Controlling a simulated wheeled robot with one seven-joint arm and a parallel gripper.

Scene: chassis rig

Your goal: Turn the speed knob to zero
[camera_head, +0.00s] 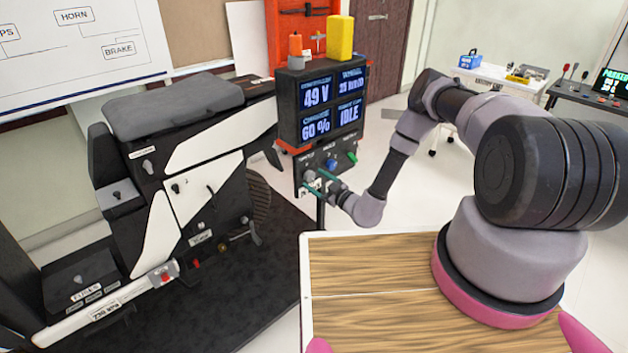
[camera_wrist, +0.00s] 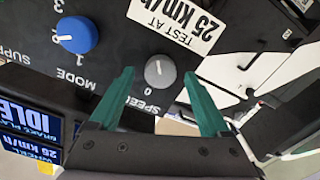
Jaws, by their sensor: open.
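The speed knob (camera_wrist: 159,71) is a small grey dial on a dark control panel (camera_wrist: 120,57). The wrist view shows the panel upside down, with "SPEED" and a "0" mark beside the knob. A pale pointer line shows on its cap, apparently turned away from the 0. My gripper (camera_wrist: 159,77) is open, its two green fingers on either side of the knob with visible gaps. Whether the tips touch the panel is unclear. In the head view, my gripper (camera_head: 317,180) is at the panel's lower left and partly covers the knob.
A blue mode knob (camera_wrist: 76,35) sits beside the speed knob, and a white "TEST AT 25 km/h" card (camera_wrist: 177,22) is close to one finger. Above the panel, a display (camera_head: 318,105) reads 49 V, 60 %, 25 km/h and IDLE. A black-and-white scooter (camera_head: 185,150) stands left.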

